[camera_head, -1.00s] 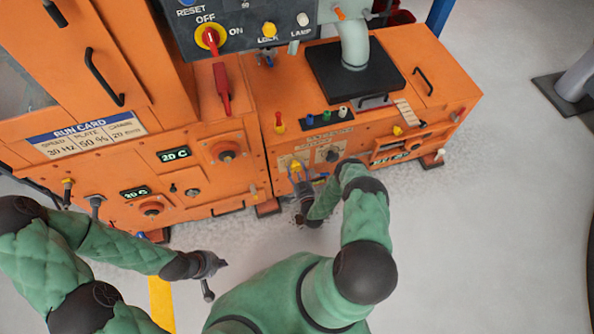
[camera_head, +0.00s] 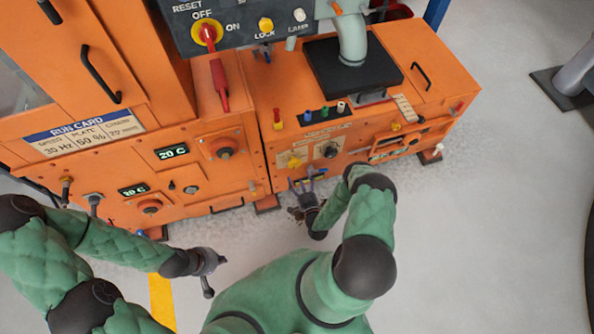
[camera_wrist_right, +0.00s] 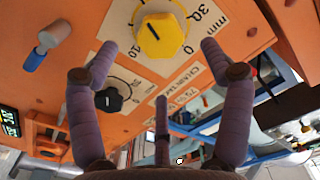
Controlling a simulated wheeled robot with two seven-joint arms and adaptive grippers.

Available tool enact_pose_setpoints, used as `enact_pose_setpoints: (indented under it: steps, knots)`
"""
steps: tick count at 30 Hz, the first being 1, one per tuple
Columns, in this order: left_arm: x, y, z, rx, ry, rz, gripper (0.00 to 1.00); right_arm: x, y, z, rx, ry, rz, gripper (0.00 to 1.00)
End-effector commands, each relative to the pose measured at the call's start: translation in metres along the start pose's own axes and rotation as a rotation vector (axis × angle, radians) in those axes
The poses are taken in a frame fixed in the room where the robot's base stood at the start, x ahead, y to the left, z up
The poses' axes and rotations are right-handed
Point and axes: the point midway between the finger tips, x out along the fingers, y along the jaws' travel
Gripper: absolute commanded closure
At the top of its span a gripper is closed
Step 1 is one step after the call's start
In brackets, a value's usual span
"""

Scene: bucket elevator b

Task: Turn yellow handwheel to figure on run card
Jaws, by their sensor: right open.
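The yellow handwheel (camera_head: 293,161) is on the lower front of the orange machine. In the right wrist view the handwheel (camera_wrist_right: 162,36) shows a short black mark and a printed scale around it, with 10, 30 and mm legible; I cannot tell the exact reading. My right gripper (camera_head: 306,184) is open and apart from the wheel, its fingers pointing at the panel. In the right wrist view the open fingers (camera_wrist_right: 158,52) show on either side of the wheel, with nothing between them. The run card (camera_head: 85,132) reads 30 Hz, 50 % and seemingly 20 mm. My left gripper (camera_head: 212,262) is away from the panel; its fingers are unclear.
A black knob (camera_head: 327,150) sits right of the handwheel; it also shows in the right wrist view (camera_wrist_right: 109,99).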

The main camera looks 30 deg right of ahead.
Motion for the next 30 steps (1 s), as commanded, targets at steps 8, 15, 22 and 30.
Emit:
enact_pose_setpoints:
  steps: [8, 15, 22, 30]
  knots:
    - [0.0, 0.0, 0.0, 0.0, 0.0, 0.0, 1.0, -0.042, 0.001, 0.0, 0.0, -0.001, 0.003, 0.2]
    - [0.0, 0.0, 0.0, 0.0, 0.0, 0.0, 1.0, -0.052, 0.0, 0.0, 0.0, 0.0, 0.001, 0.2]
    - [0.0, 0.0, 0.0, 0.0, 0.0, 0.0, 1.0, -0.052, 0.0, 0.0, 0.0, 0.0, 0.001, 0.2]
    - [0.0, 0.0, 0.0, 0.0, 0.0, 0.0, 1.0, -0.052, 0.0, 0.0, 0.0, 0.0, 0.0, 0.2]
